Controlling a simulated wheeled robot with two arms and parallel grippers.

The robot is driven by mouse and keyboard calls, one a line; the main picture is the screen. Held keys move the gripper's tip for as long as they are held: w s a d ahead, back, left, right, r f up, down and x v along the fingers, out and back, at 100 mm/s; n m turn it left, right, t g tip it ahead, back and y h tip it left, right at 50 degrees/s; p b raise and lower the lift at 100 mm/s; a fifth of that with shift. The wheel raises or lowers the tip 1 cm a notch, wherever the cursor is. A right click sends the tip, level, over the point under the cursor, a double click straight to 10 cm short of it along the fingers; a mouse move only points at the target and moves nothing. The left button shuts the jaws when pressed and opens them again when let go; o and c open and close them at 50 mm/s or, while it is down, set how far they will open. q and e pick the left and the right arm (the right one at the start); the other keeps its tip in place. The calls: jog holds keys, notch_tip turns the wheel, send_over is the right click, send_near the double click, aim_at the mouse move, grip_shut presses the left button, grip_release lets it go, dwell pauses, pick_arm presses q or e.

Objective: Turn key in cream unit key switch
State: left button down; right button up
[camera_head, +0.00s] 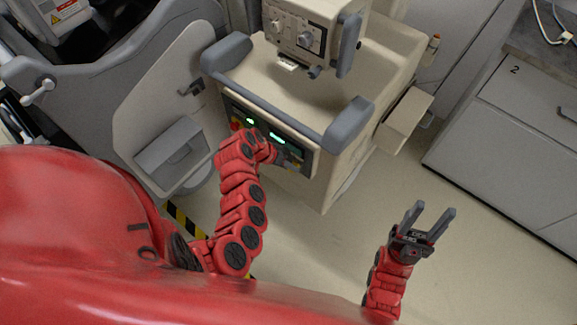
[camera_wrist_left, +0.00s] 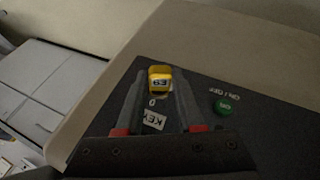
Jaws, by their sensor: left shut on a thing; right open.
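The cream unit (camera_head: 265,82) stands in the middle of the head view, with a dark control panel (camera_head: 240,106) on its near side. In the left wrist view, a yellow key head (camera_wrist_left: 159,76) sits on the black panel above a white KEY label (camera_wrist_left: 153,121) and a 0 mark. My left gripper (camera_wrist_left: 160,88) is shut on the key, with one finger on each side of it. In the head view my left gripper (camera_head: 283,157) is at the panel's right part and hides the key. My right gripper (camera_head: 431,212) is open and empty over the floor.
A green button (camera_wrist_left: 223,105) marked ON / OFF is close to the right of my left fingers. Grey bumpers (camera_head: 350,122) jut from the unit's corners. A grey machine (camera_head: 165,100) stands left, a drawer cabinet (camera_head: 520,120) right. Floor near my right gripper is clear.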

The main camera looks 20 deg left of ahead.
pick_arm(q)
jog(key=shift+w+a+f+b, duration=0.1)
jog(key=shift+f+b, duration=0.15)
jog(key=shift+b, duration=0.55)
jog(key=h+b, duration=0.1)
jog(key=b, duration=0.2)
jog(key=shift+f+h, duration=0.1)
jog(key=shift+h, duration=0.2)
jog(key=shift+a+n+b, duration=0.15)
jog(key=shift+n+b, duration=0.15)
jog(key=shift+b, duration=0.25)
jog(key=shift+r+h, duration=0.2)
jog(key=shift+h, duration=0.1)
